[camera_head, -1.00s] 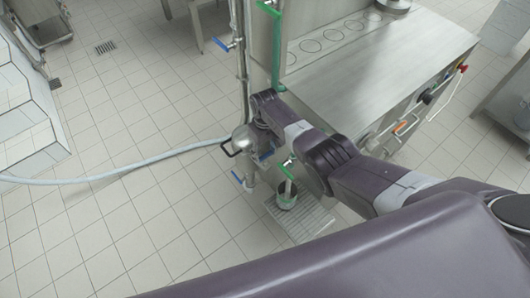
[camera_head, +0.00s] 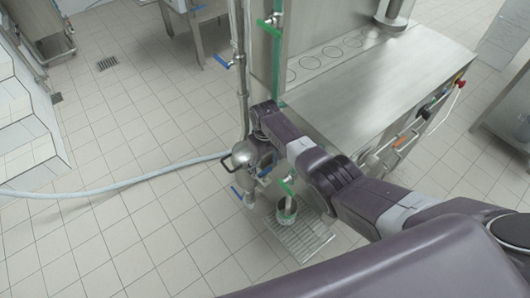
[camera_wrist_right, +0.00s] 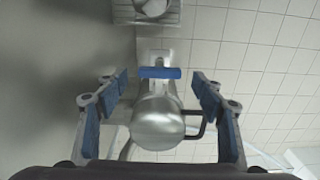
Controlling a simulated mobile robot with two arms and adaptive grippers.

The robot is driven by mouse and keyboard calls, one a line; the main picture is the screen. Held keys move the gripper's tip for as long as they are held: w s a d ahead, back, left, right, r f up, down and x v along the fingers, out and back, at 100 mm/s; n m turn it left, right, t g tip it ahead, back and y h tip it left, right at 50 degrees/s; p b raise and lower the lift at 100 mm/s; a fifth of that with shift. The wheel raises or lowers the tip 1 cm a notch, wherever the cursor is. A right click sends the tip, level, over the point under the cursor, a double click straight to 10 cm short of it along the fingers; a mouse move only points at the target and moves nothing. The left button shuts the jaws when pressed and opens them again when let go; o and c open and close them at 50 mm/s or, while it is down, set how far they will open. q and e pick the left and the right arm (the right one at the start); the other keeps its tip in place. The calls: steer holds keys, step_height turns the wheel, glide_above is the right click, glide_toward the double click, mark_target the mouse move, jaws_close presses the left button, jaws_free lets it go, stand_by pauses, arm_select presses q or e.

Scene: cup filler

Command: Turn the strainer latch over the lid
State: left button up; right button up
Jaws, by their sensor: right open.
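The strainer (camera_head: 243,154) is a rounded steel body with a domed lid on a pipe, at the middle of the head view. In the right wrist view its shiny lid (camera_wrist_right: 156,124) lies between my fingers. The latch, a dark bent handle (camera_wrist_right: 197,126), sticks out from the lid's right side there, beside the lid rather than across it. My right gripper (camera_wrist_right: 160,108) is open, with blue-padded fingers apart on either side of the strainer. I see no clear grip on the latch. In the head view my right wrist partly hides the gripper. My left gripper is out of view.
A blue valve lever (camera_wrist_right: 160,72) is just beyond the lid. Green-handled valves and a cup (camera_head: 287,209) over a grated tray (camera_head: 302,238) are close by. The steel machine (camera_head: 370,85) stands to the right. A pale hose (camera_head: 110,190) runs left across open tiled floor.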

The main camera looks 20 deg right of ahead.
mark_target(265, 171)
step_height(265, 171, up, 10)
stand_by(0.5)
steer(key=shift+r, duration=0.1)
